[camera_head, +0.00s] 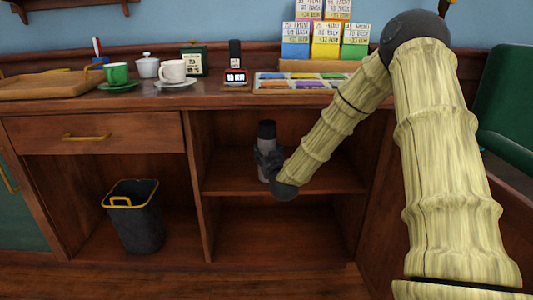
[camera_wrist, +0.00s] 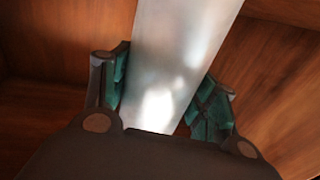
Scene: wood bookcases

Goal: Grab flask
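The flask (camera_head: 267,152) is a grey metallic cylinder with a black cap. It stands upright on the middle shelf inside the open bookcase compartment. My gripper (camera_head: 268,160) reaches in from the right, with its fingers around the flask's body below the cap. In the wrist view the flask's shiny silver side (camera_wrist: 176,60) fills the space between the two teal finger pads of my gripper (camera_wrist: 163,95). Both pads lie very close along its sides. I cannot tell whether both press on it. The flask's lower part is partly hidden by my gripper.
The shelf (camera_head: 325,180) around the flask is otherwise empty. The countertop (camera_head: 215,101) above holds cups, a teapot, a tray and colourful boxes. The compartment's left divider (camera_head: 197,170) stands near my gripper. A black bin (camera_head: 135,225) stands at lower left.

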